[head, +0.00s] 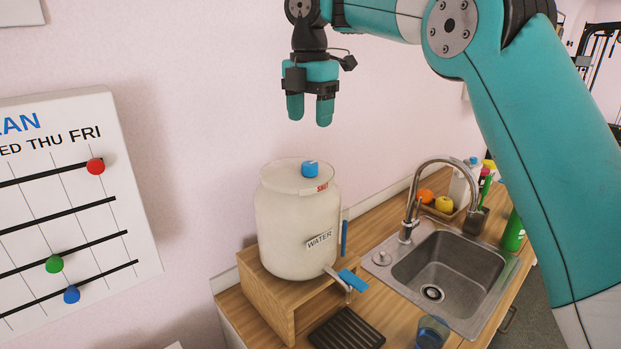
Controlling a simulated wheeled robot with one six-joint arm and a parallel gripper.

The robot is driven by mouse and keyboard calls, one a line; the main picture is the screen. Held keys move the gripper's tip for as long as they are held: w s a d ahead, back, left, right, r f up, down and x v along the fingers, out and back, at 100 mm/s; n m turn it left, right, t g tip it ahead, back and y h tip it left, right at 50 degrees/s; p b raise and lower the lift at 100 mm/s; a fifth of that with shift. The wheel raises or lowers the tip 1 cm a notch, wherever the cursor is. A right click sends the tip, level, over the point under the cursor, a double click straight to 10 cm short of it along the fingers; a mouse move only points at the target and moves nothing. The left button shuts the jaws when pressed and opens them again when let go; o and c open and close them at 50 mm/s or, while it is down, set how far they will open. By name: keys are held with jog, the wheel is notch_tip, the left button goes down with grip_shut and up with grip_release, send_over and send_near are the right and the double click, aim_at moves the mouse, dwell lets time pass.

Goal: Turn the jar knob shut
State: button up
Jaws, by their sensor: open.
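The jar (297,225) is a large white, cloudy vessel with a label reading WATER, standing on a wooden stand (262,300). A small blue knob (310,169) sits on its lid, with a red-lettered label (323,187) that seems to read SHUT beside it. A spigot with a blue lever (352,280) sticks out low on the jar's front right. My gripper (310,112) hangs in the air above the lid in the picture, fingers down, open and empty. It is apart from the knob.
A sink (440,265) with a curved faucet (412,205) lies to the right of the jar. A blue cup (432,332) stands at the front, near a dark drip grate (347,328). Fruit, bottles and a green bottle (513,232) stand behind and right. A wall board (75,200) hangs at left.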

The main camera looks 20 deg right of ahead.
aim_at(310, 164)
notch_tip(310, 164, down, 10)
jog(key=b, duration=0.7)
jog(key=shift+b, duration=0.4)
jog(key=c, duration=0.9)
